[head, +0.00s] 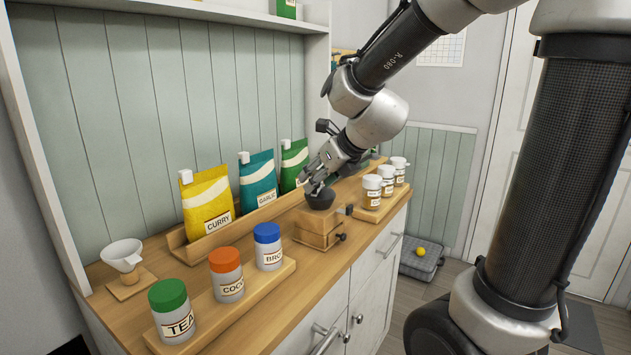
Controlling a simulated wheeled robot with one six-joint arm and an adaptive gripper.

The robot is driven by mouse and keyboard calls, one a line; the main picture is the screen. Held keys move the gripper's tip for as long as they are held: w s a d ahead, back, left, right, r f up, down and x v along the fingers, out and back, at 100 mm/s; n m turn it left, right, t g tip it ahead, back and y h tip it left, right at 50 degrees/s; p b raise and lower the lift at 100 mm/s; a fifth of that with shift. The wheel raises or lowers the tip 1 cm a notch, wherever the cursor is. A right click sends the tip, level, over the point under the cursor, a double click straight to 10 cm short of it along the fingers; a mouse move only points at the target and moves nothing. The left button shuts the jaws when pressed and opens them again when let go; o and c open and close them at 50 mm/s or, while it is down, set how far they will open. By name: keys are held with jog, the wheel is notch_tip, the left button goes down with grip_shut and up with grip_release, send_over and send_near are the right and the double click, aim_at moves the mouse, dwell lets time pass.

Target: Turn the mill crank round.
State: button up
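The mill stands on the wooden counter, right of the seasoning bags. It has a wooden body (313,239) with a small dark knob on its front and a dark bowl-shaped top (321,200). My gripper (312,187) reaches down from the upper right, with its fingers at the bowl's upper left rim. The crank cannot be made out clearly; the fingers may cover it. I cannot tell whether the fingers touch or hold anything.
A wooden rack with jars (229,287) stands in front left of the mill. White-lidded jars (371,192) stand close on its right. Curry (207,206) and garlic (258,181) bags stand behind. A white funnel (122,254) is at far left.

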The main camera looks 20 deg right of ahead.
jog(key=v, duration=1)
jog(key=shift+s+r, duration=0.1)
jog(key=shift+s, duration=0.05)
